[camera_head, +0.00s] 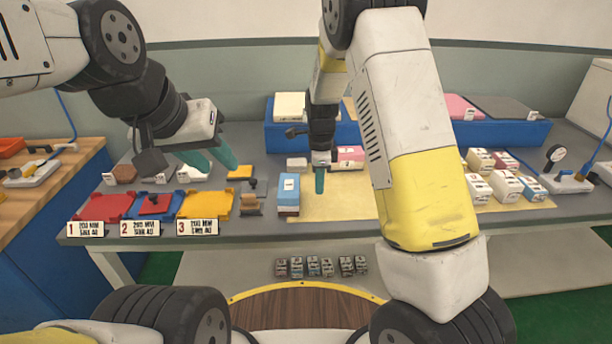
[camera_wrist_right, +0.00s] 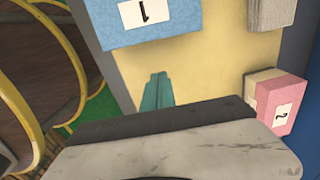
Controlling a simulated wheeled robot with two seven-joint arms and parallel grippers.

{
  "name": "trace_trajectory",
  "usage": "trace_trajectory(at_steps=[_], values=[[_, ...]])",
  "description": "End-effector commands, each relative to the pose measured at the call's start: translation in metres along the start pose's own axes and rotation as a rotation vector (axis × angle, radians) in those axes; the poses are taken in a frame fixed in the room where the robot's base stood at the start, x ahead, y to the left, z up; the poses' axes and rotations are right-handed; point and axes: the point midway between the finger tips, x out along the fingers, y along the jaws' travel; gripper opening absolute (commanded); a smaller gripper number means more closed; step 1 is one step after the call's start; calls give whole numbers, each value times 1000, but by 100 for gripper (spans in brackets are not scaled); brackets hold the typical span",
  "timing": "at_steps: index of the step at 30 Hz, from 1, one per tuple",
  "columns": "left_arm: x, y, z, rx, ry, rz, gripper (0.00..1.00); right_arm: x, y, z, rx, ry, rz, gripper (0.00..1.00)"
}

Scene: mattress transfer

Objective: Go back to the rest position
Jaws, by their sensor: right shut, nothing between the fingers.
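My left gripper (camera_head: 228,167) hangs above the left part of the table with its two teal fingers spread and nothing between them. My right gripper (camera_head: 320,190) points down over the pale yellow mat (camera_head: 345,205), just right of the blue block labelled 1 (camera_head: 288,186). Its teal fingers are together and empty, as the right wrist view (camera_wrist_right: 157,80) also shows. The blue block (camera_wrist_right: 130,35) stands apart from them there. A pink block labelled 2 (camera_wrist_right: 285,103) lies on the other side of the fingers.
Red (camera_head: 95,208), blue and yellow trays stand at the left front. Several small labelled boxes (camera_head: 503,188) stand on the right. A blue shelf (camera_head: 500,133) runs along the back. My right arm crosses in front of the table's right half.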

Motion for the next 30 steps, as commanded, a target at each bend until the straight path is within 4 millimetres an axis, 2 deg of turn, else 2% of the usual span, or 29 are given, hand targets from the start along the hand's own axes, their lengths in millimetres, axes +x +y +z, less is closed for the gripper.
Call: trace_trajectory(at_steps=[1, 7, 15, 19, 23, 30], values=[[0, 0, 0, 0, 0, 0, 36, -18, -2, 6, -9, -6, -12, 0], [0, 0, 0, 0, -1, 0, 36, -61, -1, 6, -8, -5, -11, 0], [0, 0, 0, 0, 0, 0, 36, -90, 0, 4, -12, -6, -8, 0], [0, 0, 0, 0, 0, 0, 36, -109, 9, -4, -76, -38, -26, 0], [0, 0, 0, 0, 0, 0, 36, -143, 34, -20, -244, -100, -84, 0], [0, 0, 0, 0, 0, 0, 36, -206, 101, -52, -670, -143, -270, 0]])
